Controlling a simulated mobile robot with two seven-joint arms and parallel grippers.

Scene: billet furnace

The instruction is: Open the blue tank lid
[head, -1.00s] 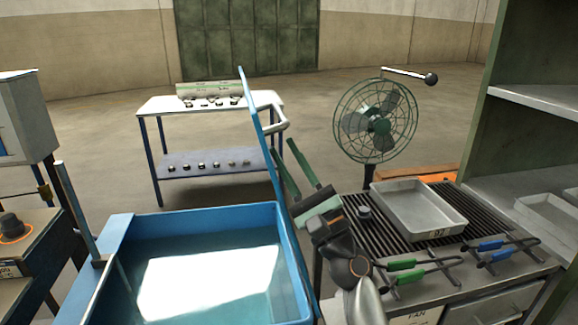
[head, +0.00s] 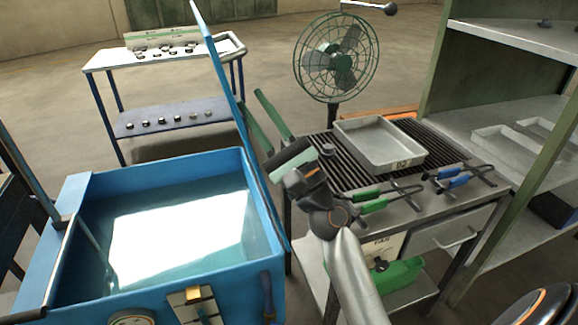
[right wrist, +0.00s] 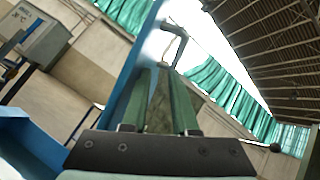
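The blue tank (head: 85,190) stands at the left in the head view, its top open and water showing inside. Its blue lid (head: 222,80) stands up steeply along the tank's right side, seen nearly edge-on. A pale handle (head: 236,46) shows at the lid's upper right; it also shows in the right wrist view (right wrist: 176,38), beyond the fingertips. My right gripper (head: 260,97) is just right of the lid, with its green fingers apart and nothing seen between them. In the right wrist view the lid (right wrist: 138,75) is close beside the left finger; contact is unclear. My left gripper is out of view.
Right of the gripper is a grill bench with a metal tray (head: 375,145) and green-handled (head: 372,205) and blue-handled tongs (head: 452,182). A fan (head: 336,58) stands behind it. A white-topped cart (head: 110,58) is behind the tank. Shelving (head: 500,115) is at the right.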

